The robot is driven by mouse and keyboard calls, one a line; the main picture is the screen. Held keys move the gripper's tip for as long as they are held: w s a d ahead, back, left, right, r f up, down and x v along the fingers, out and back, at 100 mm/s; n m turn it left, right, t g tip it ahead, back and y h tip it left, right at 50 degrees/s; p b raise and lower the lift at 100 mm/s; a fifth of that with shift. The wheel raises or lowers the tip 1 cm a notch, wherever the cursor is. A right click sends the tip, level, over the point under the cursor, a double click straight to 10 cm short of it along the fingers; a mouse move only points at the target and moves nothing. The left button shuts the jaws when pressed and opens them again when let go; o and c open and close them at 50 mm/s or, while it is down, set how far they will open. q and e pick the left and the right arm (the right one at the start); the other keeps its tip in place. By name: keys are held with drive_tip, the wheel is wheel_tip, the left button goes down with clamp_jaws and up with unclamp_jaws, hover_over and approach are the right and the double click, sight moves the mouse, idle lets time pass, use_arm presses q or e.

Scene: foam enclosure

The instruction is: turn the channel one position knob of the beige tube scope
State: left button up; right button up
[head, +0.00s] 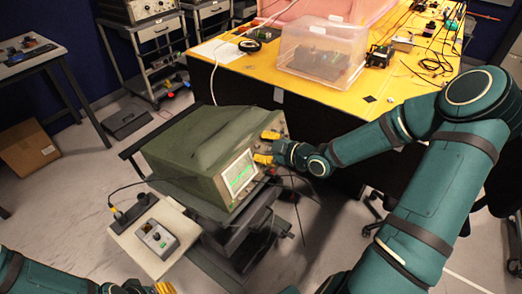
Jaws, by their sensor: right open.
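The tube scope (190,145) stands on a cart. Its casing looks olive green rather than beige, and its lit screen (239,174) shows a green trace. Its front panel faces right and towards me. My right gripper (264,147) is at the panel, above and right of the screen, with its two yellow fingers spread apart. I cannot tell whether the fingers touch the panel. The channel one position knob cannot be made out; the panel's controls are small and partly behind the gripper. My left gripper (162,288) shows only partly at the bottom edge, away from the scope.
Dark cables hang below my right gripper. Behind is a yellow-topped bench (400,92) with a clear plastic bin (318,50). Floor is open at the left near a cardboard box (29,152).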

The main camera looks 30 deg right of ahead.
drive_tip(key=shift+w+a+f, duration=0.1)
drive_tip(key=shift+w+a, duration=0.05)
drive_tip(key=shift+w, duration=0.25)
clamp_jaws()
